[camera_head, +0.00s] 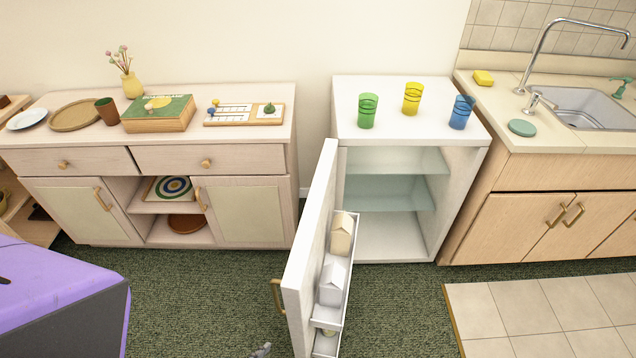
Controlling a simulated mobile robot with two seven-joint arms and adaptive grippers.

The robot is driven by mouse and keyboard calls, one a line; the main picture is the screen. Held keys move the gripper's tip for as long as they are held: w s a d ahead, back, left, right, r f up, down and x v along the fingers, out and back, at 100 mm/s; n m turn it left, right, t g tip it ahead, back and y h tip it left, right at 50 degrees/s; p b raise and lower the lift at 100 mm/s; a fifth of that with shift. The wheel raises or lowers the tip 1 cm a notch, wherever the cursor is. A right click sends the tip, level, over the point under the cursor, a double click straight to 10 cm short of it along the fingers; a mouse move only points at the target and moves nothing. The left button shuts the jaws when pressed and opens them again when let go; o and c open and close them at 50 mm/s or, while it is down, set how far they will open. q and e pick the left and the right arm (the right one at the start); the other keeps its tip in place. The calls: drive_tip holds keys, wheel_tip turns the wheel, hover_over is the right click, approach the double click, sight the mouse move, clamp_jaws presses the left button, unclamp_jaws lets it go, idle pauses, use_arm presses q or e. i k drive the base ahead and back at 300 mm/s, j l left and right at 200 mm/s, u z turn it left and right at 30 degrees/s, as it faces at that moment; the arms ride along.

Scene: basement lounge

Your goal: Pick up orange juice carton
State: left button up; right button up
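A small white fridge (458,160) stands open, its door (308,245) swung out toward me on the left-side hinge. Two gable-top cartons stand in the door's racks. The upper one is a cream-tan carton (341,236); the lower one is a white carton (332,281). No label is readable, so I cannot tell which is orange juice. A small grey tip (262,351), seemingly of my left gripper, shows at the bottom edge, left of the door and apart from both cartons. Its fingers are cut off by the frame. My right gripper is not in view.
Green (368,111), yellow (412,98) and blue (461,112) glasses stand on the fridge. The fridge shelves look empty. A wooden sideboard (240,160) is left, a sink counter (540,150) right. A purple-topped block (60,290) fills the lower left. Carpet right of the door is clear.

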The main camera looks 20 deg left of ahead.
sight(341, 232)
drive_tip(key=k+j, duration=0.1)
drive_tip(key=j, duration=0.3)
drive_tip(key=j+z, duration=0.1)
drive_tip(key=j, duration=0.25)
drive_tip(key=k+j+z, duration=0.1)
drive_tip(key=j, duration=0.3)
drive_tip(key=k+j, duration=0.15)
drive_tip(key=j, duration=0.2)
drive_tip(key=k+j+z, duration=0.1)
drive_tip(key=j, duration=0.3)
drive_tip(key=i+l+u, duration=0.1)
drive_tip(key=l+u, duration=0.15)
drive_tip(key=l, duration=0.5)
drive_tip(key=l+u, duration=0.25)
drive_tip(key=l, duration=0.45)
